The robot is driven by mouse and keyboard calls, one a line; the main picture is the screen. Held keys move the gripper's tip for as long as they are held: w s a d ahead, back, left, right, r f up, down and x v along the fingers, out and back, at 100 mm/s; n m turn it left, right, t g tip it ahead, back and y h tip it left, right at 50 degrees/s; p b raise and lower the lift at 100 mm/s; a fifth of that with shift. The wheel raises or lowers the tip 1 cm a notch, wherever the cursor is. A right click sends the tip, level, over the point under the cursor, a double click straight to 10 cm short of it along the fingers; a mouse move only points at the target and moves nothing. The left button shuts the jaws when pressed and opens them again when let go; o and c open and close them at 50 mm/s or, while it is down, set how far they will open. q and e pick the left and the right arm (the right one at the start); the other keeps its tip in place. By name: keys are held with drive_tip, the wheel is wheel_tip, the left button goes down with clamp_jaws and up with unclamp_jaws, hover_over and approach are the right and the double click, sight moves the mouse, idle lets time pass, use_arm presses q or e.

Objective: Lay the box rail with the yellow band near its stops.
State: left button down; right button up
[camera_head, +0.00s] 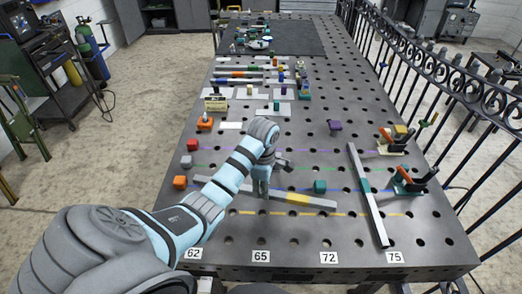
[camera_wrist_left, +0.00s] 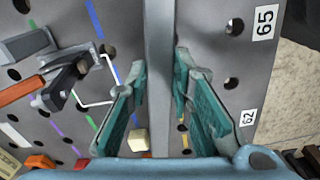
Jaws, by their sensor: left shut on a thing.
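The long grey box rail with the yellow band (camera_head: 299,198) lies across the lower middle of the table, slanting slightly down to the right. My left gripper (camera_head: 262,190) is around it, left of the band, and shut on it. In the left wrist view the grey rail (camera_wrist_left: 159,50) runs between the gripper's teal-padded fingers (camera_wrist_left: 162,112); the yellow band does not show there. A teal block (camera_head: 319,186) stands just behind the rail's right part. An orange block (camera_head: 180,182) stands by its left end. I cannot tell which blocks are its stops. My right gripper is out of view.
A second grey rail with a teal band (camera_head: 366,187) lies at the right. Toggle clamps (camera_head: 410,180) stand beyond it. A red block (camera_head: 193,145) and a purple block (camera_head: 335,127) stand farther back. Coloured dashed lines cross the perforated table (camera_head: 300,240); its front strip is mostly clear.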

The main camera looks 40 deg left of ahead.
use_arm(q)
drive_tip(key=shift+d+f+n, duration=0.45)
drive_tip(key=shift+f+n, duration=0.05)
drive_tip(key=shift+n, duration=0.3)
drive_tip(key=shift+s+f+n, duration=0.1)
drive_tip(key=shift+f+n, duration=0.15)
drive_tip(key=shift+n, duration=0.05)
drive_tip(key=shift+s+a+f, duration=0.15)
drive_tip(key=shift+s+f, duration=0.1)
drive_tip(key=shift+f, duration=0.25)
wheel_tip(320, 180, down, 5)
drive_tip(key=b, duration=0.4)
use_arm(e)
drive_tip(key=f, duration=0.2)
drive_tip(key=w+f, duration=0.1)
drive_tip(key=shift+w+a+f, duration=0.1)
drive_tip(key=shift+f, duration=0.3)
use_arm(q)
drive_tip(key=shift+f+b, duration=0.35)
drive_tip(key=shift+b, duration=0.05)
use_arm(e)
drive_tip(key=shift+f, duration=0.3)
use_arm(q)
drive_tip(key=c, duration=1.3)
unclamp_jaws()
drive_tip(key=shift+c, duration=0.2)
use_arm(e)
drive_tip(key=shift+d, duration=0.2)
